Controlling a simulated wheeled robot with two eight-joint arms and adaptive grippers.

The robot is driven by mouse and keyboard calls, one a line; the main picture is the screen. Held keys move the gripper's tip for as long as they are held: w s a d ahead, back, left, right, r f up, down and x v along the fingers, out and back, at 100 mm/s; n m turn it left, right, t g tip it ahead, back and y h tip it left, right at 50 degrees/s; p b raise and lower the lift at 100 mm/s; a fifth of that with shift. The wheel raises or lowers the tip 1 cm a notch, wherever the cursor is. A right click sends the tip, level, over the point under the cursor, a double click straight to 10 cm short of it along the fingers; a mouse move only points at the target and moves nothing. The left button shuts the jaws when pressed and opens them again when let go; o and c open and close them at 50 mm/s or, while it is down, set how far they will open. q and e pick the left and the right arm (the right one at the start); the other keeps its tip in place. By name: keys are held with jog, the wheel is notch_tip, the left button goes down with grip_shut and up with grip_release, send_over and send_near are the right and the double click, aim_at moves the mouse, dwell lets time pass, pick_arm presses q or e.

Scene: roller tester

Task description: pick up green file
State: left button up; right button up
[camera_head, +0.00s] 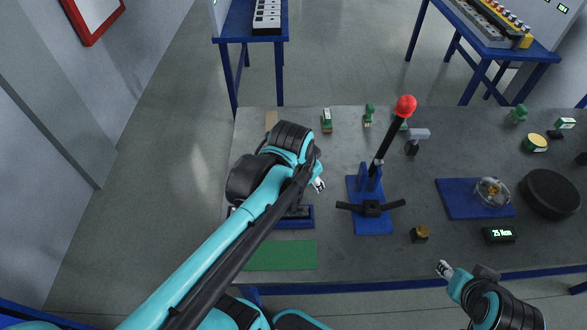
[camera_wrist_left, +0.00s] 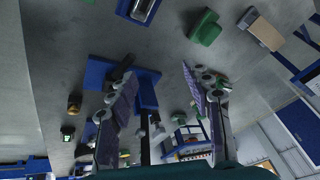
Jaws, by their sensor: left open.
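A small upright green piece with a pale end (camera_head: 327,121) stands near the far edge of the table, and it may be the green file. A green block in the left wrist view (camera_wrist_left: 205,28) looks like the same piece, lying beyond the fingers. I cannot be sure which green thing is the file. My left gripper (camera_head: 318,184) is over the table, nearer than that piece and left of the lever. Its fingers show spread and empty in the left wrist view (camera_wrist_left: 159,72). My right gripper (camera_head: 446,269) is at the near edge; its jaw opening is unclear.
A lever with a red knob (camera_head: 405,106) rises from a blue base (camera_head: 374,222). Green-topped stamps (camera_head: 369,113) stand at the back. A flat green mat (camera_head: 282,255) lies at near left. A black disc (camera_head: 549,193) is at the right.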

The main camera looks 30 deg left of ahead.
pick_arm(q)
jog(key=w+a+f+m+g+p, duration=0.1)
jog(key=w+a+f+m, duration=0.1)
jog(key=w+a, duration=0.2)
jog(key=w+a+f+m+g+p, duration=0.1)
jog(key=w+a+f+m+g, duration=0.1)
jog(key=w+a+f+m, duration=0.1)
jog(key=w+a+f+m+g+p, duration=0.1)
jog(key=w+a+f+m, duration=0.1)
jog(key=w+a, duration=0.3)
jog(key=shift+w+a+f+m+g+h+p, duration=0.2)
jog(key=shift+f+m+g+h+p, duration=0.15)
jog(key=shift+f, duration=0.4)
notch_tip(320, 180, down, 3)
jog(key=shift+r+b, duration=0.2)
jog(key=shift+b, duration=0.1)
jog(key=f, duration=0.1)
jog(key=f+b, duration=0.1)
jog(key=f, duration=0.3)
jog(key=shift+w+d+f+b, duration=0.1)
jog(key=shift+w+d+b, duration=0.1)
jog(key=shift+d+b, duration=0.1)
jog(key=shift+c, duration=0.9)
grip_shut()
